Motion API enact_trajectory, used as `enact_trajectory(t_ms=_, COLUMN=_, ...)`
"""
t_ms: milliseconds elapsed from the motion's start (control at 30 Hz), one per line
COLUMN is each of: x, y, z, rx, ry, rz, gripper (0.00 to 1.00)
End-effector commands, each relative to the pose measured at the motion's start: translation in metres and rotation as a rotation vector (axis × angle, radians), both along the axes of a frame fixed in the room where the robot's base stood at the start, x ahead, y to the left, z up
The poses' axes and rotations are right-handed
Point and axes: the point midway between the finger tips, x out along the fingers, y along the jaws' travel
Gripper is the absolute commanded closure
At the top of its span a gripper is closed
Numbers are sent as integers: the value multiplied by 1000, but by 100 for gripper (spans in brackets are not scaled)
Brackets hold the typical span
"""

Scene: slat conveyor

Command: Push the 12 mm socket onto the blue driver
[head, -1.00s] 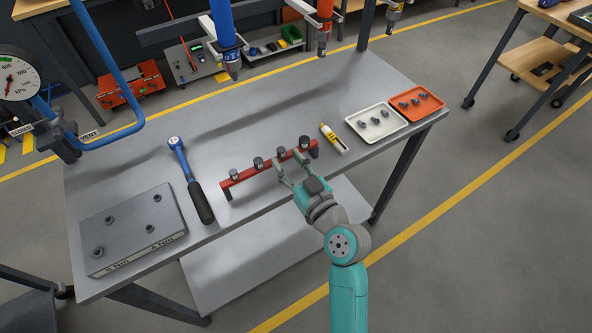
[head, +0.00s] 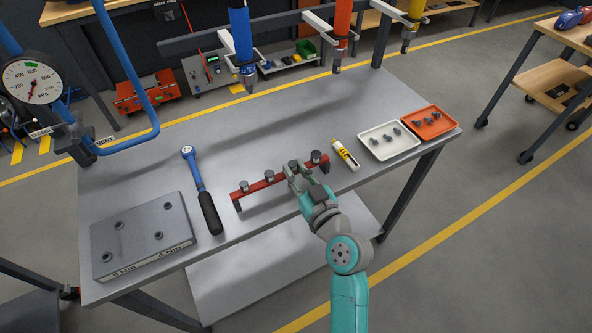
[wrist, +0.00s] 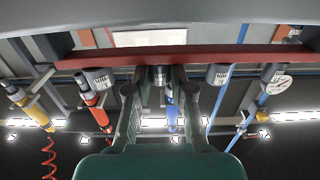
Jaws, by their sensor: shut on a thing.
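A red rail (head: 256,187) on the table holds several grey sockets in a row. My gripper (head: 296,171) is shut on the third socket from the left (head: 293,164), which still sits at the rail. In the wrist view this socket (wrist: 159,76) is between my two fingers; its size marking is not readable, so I cannot confirm it is 12 mm. The blue driver (head: 240,40) hangs over the back of the table, left of my gripper, its tip (head: 249,85) pointing down. It shows beyond my fingers in the wrist view (wrist: 172,112).
Neighbouring sockets (head: 269,176) (head: 316,157) stand close on both sides. Orange (head: 340,28) and yellow (head: 412,22) drivers hang to the right. A ratchet wrench (head: 207,205), grey block (head: 140,220), yellow tube (head: 346,156) and two trays (head: 375,153) (head: 446,120) lie around. The table behind the rail is clear.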

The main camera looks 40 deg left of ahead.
Motion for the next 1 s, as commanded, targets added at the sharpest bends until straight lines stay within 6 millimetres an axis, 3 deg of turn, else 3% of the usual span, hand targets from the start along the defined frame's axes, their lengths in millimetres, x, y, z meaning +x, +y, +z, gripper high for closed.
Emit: enact_trajectory(t_ms=1000, x=0, y=0, z=30, rx=0, ry=0, rz=0, gripper=100)
